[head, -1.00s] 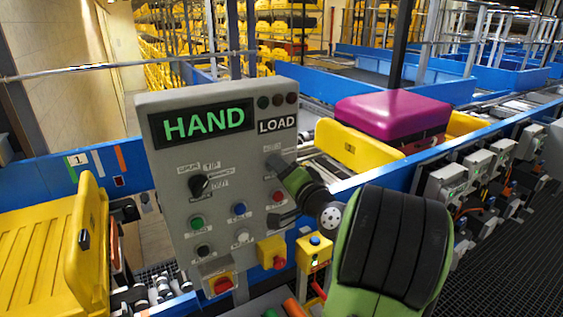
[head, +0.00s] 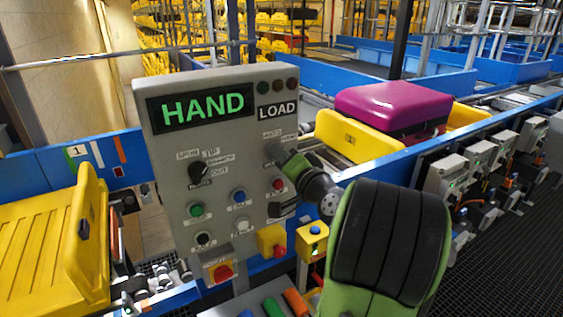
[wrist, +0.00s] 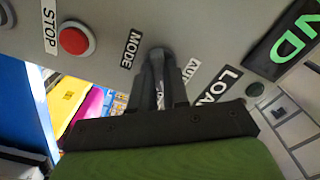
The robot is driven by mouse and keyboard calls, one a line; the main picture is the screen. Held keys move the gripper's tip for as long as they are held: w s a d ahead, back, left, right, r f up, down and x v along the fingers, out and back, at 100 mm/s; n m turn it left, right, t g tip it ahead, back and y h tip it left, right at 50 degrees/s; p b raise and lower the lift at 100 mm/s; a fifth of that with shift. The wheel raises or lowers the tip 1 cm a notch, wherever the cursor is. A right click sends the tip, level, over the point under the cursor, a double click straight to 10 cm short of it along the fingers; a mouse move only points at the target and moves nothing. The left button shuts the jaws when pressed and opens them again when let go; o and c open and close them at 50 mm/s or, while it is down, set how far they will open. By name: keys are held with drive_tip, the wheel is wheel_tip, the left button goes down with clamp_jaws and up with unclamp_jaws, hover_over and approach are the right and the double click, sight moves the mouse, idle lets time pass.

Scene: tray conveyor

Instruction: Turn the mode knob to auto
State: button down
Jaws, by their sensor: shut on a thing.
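The grey control panel (head: 222,106) faces me in the head view, and its display (head: 203,105) reads HAND in green. My gripper (head: 273,152) is at the panel's right side, just below the LOAD label (head: 278,113). In the wrist view my gripper (wrist: 160,75) is shut on the mode knob (wrist: 158,53), between the MODE label (wrist: 131,48) and the partly covered AUTO label (wrist: 190,70). The fingers hide most of the knob, so its exact pointing direction cannot be told.
A red stop button (wrist: 74,40) is beside the knob. The panel's left side has a black selector (head: 198,171); several coloured buttons are below. A magenta suitcase (head: 390,108) sits in a yellow tray (head: 356,140) on the conveyor behind. A yellow tray (head: 45,235) stands at left.

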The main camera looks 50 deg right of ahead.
drive_tip(key=n+b, duration=1)
drive_tip(key=b, duration=0.4)
drive_tip(key=shift+f+n, duration=0.15)
drive_tip(key=shift+n, duration=0.25)
drive_tip(key=shift+b, duration=0.35)
drive_tip(key=c, duration=1.1)
unclamp_jaws()
